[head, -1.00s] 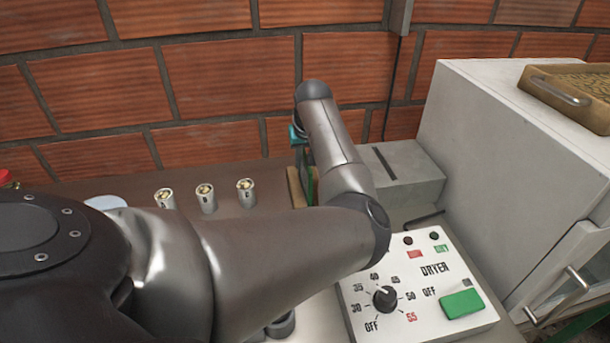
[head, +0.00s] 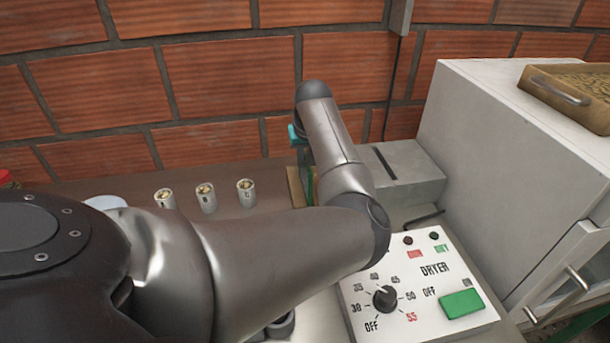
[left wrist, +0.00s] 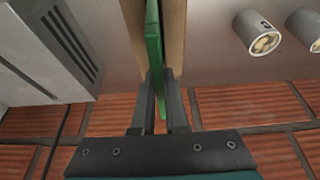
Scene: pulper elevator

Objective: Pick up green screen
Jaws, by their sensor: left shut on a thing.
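The green screen (left wrist: 153,40) is a thin upright panel in the left wrist view, beside a wooden holder (left wrist: 175,30). My left gripper (left wrist: 161,78) is shut on its edge, a finger on each side. In the head view my left arm hides most of the green screen (head: 311,186) and of the wooden holder (head: 295,187). The fingertips are hidden there too. I cannot tell whether the screen still touches the holder. My right gripper is not in view.
A grey slotted box (head: 400,172) stands right of the holder, with a white cabinet (head: 500,150) beyond. Several small cups (head: 206,198) stand to the left. The dryer panel (head: 415,285) is in front. A brick wall (head: 230,75) closes the back.

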